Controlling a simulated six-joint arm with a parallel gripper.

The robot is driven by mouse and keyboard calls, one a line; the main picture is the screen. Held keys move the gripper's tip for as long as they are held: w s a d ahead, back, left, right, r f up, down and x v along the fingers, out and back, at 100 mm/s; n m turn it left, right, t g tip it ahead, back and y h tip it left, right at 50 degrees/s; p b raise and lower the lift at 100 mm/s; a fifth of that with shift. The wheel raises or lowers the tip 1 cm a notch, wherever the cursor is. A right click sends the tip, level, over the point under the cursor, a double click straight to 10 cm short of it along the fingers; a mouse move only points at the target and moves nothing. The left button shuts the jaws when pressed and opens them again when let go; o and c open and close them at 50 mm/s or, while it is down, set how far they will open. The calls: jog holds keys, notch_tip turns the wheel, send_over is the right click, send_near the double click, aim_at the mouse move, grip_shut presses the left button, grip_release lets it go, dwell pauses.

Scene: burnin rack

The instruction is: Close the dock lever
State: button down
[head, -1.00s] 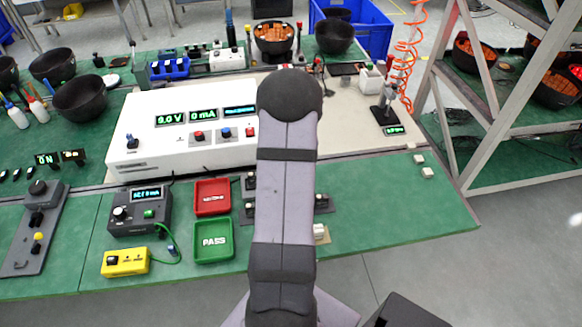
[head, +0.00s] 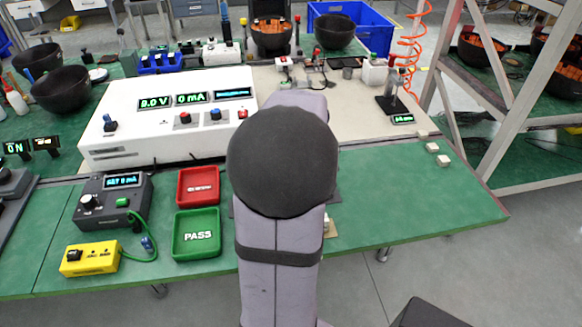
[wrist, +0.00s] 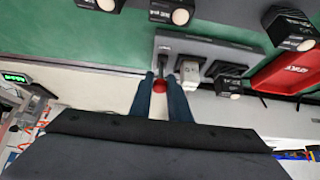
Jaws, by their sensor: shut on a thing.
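In the wrist view my gripper (wrist: 161,79) has its two dark blue fingers around a red knob (wrist: 160,87). It is shut on this knob, which appears to be the end of the dock lever. The dock (wrist: 215,50) is a dark grey block on the green mat edge, just beyond the fingertips. A pale block (wrist: 188,77) sits beside the knob at the dock. In the head view my arm hides the gripper, the lever and most of the dock. The lever's exact angle cannot be told.
A red tray (head: 198,186) and a green PASS tray (head: 197,233) lie left of my arm. A white power supply (head: 168,115) stands behind them. The green mat (head: 410,195) is mostly clear at right.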

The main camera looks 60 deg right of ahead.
jog(key=b, duration=0.4)
jog(key=shift+s+a+f+t+h, duration=0.15)
jog(key=shift+s+f+t+h, duration=0.05)
jog(key=shift+f+t+h, duration=0.2)
jog(key=shift+b, duration=0.75)
jog(key=shift+s+a+r+t+h+b, duration=0.2)
jog(key=shift+r+t+h+b, duration=0.1)
jog(key=shift+b, duration=1.05)
jog(key=c, duration=1.9)
grip_release()
jog(key=shift+c, duration=0.2)
jog(key=v, duration=0.7)
jog(key=shift+r, duration=0.1)
